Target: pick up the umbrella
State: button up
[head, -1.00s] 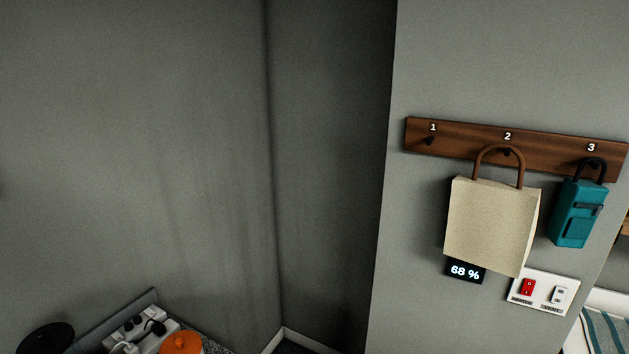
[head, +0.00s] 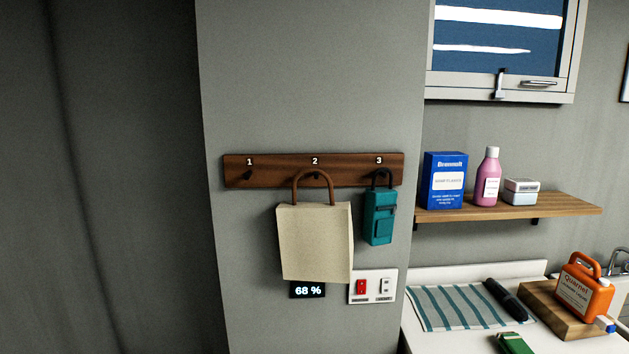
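A dark, slim, elongated object (head: 507,299) lies on the white counter at the lower right of the head view, at the right end of a striped cloth. It may be the folded umbrella, but it is too small to tell for sure. No other umbrella shows. My gripper is not in view.
A wooden rack (head: 233,172) on the wall holds a beige bag (head: 315,243) and a teal pouch (head: 380,217); hook 1 is bare. On the counter (head: 424,343) are the striped cloth (head: 450,308), an orange jug (head: 583,289) on a wooden board (head: 556,309), and a green item (head: 515,344).

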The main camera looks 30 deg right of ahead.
aim_at(508, 301)
jog(key=z, duration=2.25)
jog(key=i+l+u, duration=0.5)
jog(key=u, duration=0.15)
jog(key=i+l+u, duration=0.15)
jog(key=l+u, duration=0.15)
jog(key=i+l+u, duration=0.15)
jog(key=l+u, duration=0.2)
jog(key=l, duration=0.2)
jog(key=i+l+u, duration=0.1)
jog(key=l+u, duration=0.55)
jog(key=l, duration=0.2)
jog(key=l+u, duration=0.3)
jog(key=l, duration=0.2)
